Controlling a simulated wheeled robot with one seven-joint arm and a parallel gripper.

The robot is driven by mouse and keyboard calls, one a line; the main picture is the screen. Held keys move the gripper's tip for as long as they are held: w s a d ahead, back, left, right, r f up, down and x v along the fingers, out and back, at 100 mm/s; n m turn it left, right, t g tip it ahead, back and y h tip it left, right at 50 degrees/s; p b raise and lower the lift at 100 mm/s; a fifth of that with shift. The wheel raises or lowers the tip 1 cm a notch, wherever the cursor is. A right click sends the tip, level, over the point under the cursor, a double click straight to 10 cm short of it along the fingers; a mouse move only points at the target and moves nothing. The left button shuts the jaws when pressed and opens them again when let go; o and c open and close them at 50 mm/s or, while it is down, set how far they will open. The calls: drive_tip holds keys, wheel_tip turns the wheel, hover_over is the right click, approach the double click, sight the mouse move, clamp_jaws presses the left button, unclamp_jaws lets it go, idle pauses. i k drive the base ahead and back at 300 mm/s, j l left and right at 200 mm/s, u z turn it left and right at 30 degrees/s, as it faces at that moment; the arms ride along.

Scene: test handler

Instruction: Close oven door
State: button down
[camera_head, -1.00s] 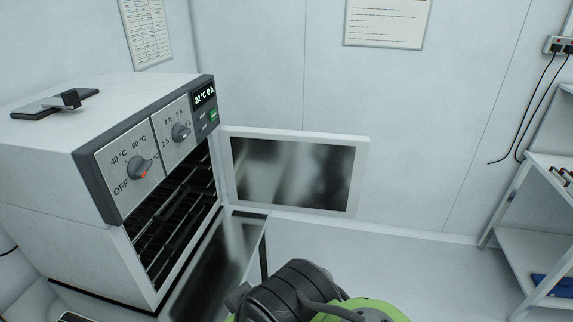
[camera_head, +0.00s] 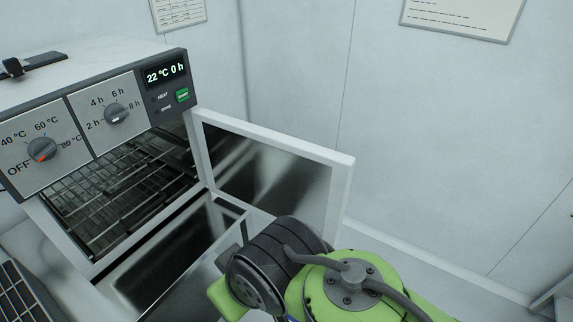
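The oven (camera_head: 168,112) stands at the left with its control panel facing me; its display reads 22 °C 0 h. Its cavity is uncovered and shows several wire racks (camera_head: 120,190). The oven door (camera_head: 342,190) stands wide open, hinged at the oven's right side, with a white frame and a dark glass pane. My green and black arm (camera_head: 350,285) is at the bottom, in front of the door's lower part and hiding some of it. I cannot tell whether the arm touches the door. My gripper's fingers are not visible.
A dark, shiny surface (camera_head: 165,265) lies below the oven opening. A dark gridded object (camera_head: 22,295) is at the lower left. A sheet (camera_head: 465,15) hangs on the wall.

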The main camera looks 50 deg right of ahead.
sight(271, 174)
drive_tip(key=l+u, duration=0.15)
drive_tip(key=l, duration=0.25)
drive_tip(key=l+u, duration=0.15)
drive_tip(key=l, duration=0.25)
drive_tip(key=k+l+u, duration=0.15)
drive_tip(key=l, duration=0.25)
drive_tip(key=l+u, duration=0.2)
drive_tip(key=l, duration=0.2)
drive_tip(key=k+l+u, duration=0.15)
drive_tip(key=l, duration=0.2)
drive_tip(key=k+l+u, duration=0.15)
drive_tip(key=l, duration=0.25)
drive_tip(key=k+l+u, duration=0.15)
drive_tip(key=l, duration=0.2)
drive_tip(key=l+u, duration=0.2)
drive_tip(key=l, duration=0.35)
drive_tip(key=j+u, duration=0.35)
drive_tip(key=k+j+u, duration=0.1)
drive_tip(key=j+u, duration=0.3)
drive_tip(key=l, duration=0.1)
